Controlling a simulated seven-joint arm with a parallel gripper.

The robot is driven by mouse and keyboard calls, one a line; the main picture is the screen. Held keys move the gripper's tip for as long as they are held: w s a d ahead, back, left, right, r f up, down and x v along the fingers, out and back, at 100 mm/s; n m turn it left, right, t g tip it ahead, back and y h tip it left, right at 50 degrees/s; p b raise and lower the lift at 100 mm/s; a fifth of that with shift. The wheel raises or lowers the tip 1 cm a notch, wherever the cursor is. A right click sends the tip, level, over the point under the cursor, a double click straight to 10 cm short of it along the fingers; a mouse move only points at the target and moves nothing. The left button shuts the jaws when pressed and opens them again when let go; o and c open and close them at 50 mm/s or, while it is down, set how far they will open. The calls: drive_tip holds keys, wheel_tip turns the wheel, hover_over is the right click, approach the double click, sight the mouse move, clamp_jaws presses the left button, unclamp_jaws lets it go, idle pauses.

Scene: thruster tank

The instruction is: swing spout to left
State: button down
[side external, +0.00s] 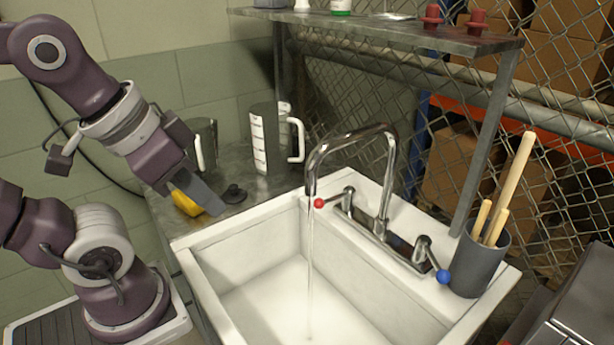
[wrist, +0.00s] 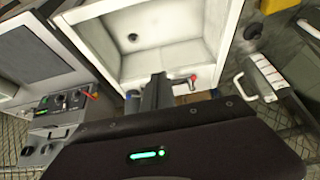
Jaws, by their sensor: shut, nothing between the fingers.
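The chrome spout (side external: 352,137) arches up from the tap base (side external: 382,232) at the sink's back edge. Its mouth is over the sink (side external: 215,268), and a thin stream of water falls from it. A red-knobbed handle (side external: 320,203) and a blue-knobbed handle (side external: 442,276) flank the base. In the wrist view my shut fingers (wrist: 157,82) overlap the sink's edge near the red knob (wrist: 194,77); I cannot make out the spout there.
A yellow object (side external: 187,203), a black stopper-like piece (side external: 233,194) and measuring jugs (side external: 268,140) stand on the left counter. A grey cup with wooden rods (side external: 480,262) is at the sink's right back corner. A metal shelf (side external: 400,35) hangs above. The space between gripper and spout is clear.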

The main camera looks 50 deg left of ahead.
sight(309, 174)
drive_tip(key=c, duration=2.1)
unclamp_jaws()
drive_tip(key=o, duration=0.7)
drive_tip(key=shift+m, duration=0.4)
drive_tip(key=w, duration=0.1)
drive_tip(key=w+r, duration=0.1)
drive_tip(key=w, duration=0.1)
drive_tip(key=w+r, duration=0.1)
drive_tip(key=shift+w+d+r, duration=0.1)
drive_tip(key=shift+w, duration=0.3)
drive_tip(key=shift+o, duration=0.5)
drive_tip(key=shift+m+g+h, duration=0.4)
drive_tip(key=shift+m+g, duration=0.2)
drive_tip(key=shift+m, duration=0.1)
drive_tip(key=w, duration=0.3)
drive_tip(key=w+r, duration=0.1)
drive_tip(key=w, duration=0.5)
drive_tip(key=shift+w+a+r, duration=0.2)
drive_tip(key=shift+w+r, duration=0.05)
drive_tip(key=x, duration=0.6)
drive_tip(key=shift+w+f, duration=0.25)
drive_tip(key=shift+w+d+f, duration=0.1)
drive_tip(key=shift+f, duration=0.15)
clamp_jaws()
